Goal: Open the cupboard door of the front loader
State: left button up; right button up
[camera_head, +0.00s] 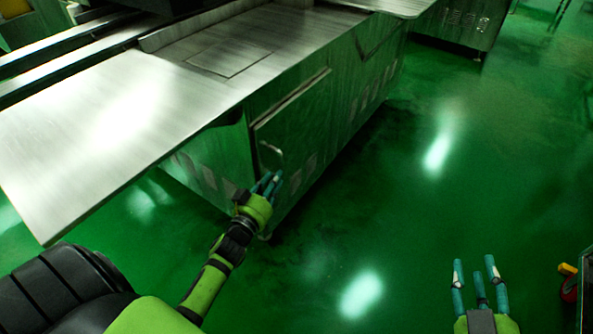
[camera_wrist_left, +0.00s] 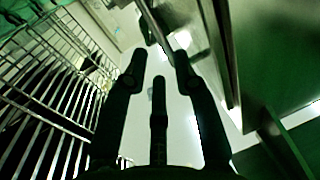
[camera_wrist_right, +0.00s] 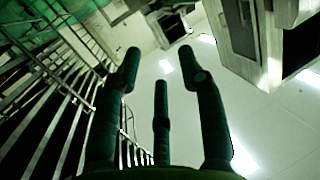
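The front loader is a long steel machine with a flat top (camera_head: 95,125). Its cupboard door (camera_head: 300,125) is a metal panel on the side facing the open floor. The door looks closed, lying flat along the cabinet side. A small curved handle (camera_head: 271,150) sits near the door's left edge. My left gripper (camera_head: 268,180) is just below the handle, fingers pointing up towards it. Its fingers are apart in the left wrist view (camera_wrist_left: 158,75), with nothing seen between them; contact with the handle cannot be told. My right gripper (camera_head: 477,272) is open and empty over the floor, well away from the door.
The steel top's near corner (camera_head: 48,235) overhangs to the left of my left arm. The green floor (camera_head: 450,165) in front of the door is clear. A red and yellow object (camera_head: 568,283) stands at the right edge. Another machine (camera_head: 462,22) is at the back.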

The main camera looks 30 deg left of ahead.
aim_at(283, 165)
pick_arm(q)
jog(key=w, duration=0.2)
jog(key=w+b, duration=0.1)
jog(key=w, duration=0.1)
jog(key=w+a, duration=0.1)
jog(key=w, duration=0.1)
jog(key=shift+b, duration=0.4)
jog(key=shift+w, duration=0.35)
pick_arm(e)
jog(key=s+a+r+n+t+y, duration=0.1)
jog(key=s+a+r+t+y, duration=0.2)
jog(key=r, duration=0.9)
jog(key=shift+s+n+t+y, duration=0.2)
jog(key=shift+n+t+y, duration=0.2)
jog(key=shift+t+y, duration=0.85)
jog(key=shift+t+h, duration=0.35)
pick_arm(q)
grip_shut()
